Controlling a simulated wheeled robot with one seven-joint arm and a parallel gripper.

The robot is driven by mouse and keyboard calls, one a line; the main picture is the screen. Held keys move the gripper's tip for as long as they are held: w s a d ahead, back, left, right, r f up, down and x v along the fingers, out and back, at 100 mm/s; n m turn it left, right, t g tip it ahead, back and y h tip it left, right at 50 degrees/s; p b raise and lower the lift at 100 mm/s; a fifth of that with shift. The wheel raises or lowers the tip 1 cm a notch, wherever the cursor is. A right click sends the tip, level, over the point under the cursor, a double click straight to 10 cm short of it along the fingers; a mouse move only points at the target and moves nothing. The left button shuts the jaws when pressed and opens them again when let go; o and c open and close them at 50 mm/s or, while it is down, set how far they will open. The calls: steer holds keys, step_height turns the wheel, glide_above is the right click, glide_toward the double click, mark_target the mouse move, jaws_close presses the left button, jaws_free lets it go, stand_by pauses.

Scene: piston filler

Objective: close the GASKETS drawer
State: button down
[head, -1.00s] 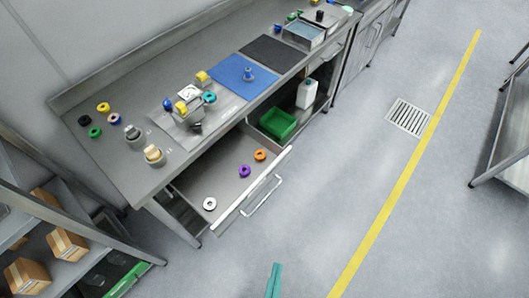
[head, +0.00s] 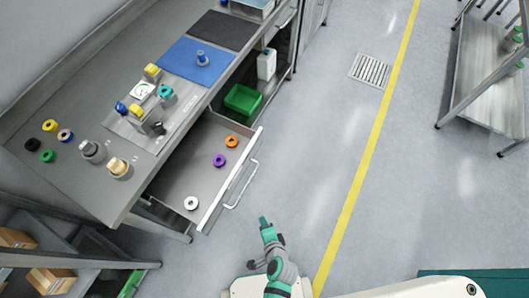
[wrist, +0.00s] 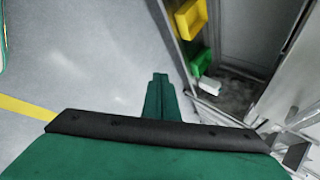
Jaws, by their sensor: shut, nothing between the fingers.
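The open drawer (head: 185,171) sticks out from under the workbench in the head view. Its front panel (head: 231,181) carries a silver bar handle (head: 243,186). Inside lie an orange ring (head: 231,141), a purple ring (head: 219,160) and a white ring (head: 191,203). No label is readable on it. My gripper (head: 263,221) is shut and empty, in front of the drawer near its lower end and apart from the handle. In the wrist view the shut green fingers (wrist: 159,80) point over bare floor; I cannot make out the drawer handle there.
The workbench (head: 60,185) holds rings, fittings, a filler device (head: 140,115) and a blue mat (head: 197,62). Under it stand a green bin (head: 242,100) and a white bottle (head: 266,64). A shelf with boxes (head: 50,281) is at lower left. The floor right of the drawer is clear.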

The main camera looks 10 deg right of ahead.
steer(key=w+d+f+m+y, duration=0.1)
steer(key=w+d+m+y, duration=0.1)
steer(key=w+m+y, duration=0.45)
steer(key=m+t+y, duration=0.2)
steer(key=m+y, duration=0.1)
steer(key=y, duration=0.4)
glide_toward(256, 148)
steer(key=x, duration=0.6)
steer(key=shift+s+a, duration=0.1)
steer(key=shift+a, duration=0.15)
steer(key=shift+w, duration=0.2)
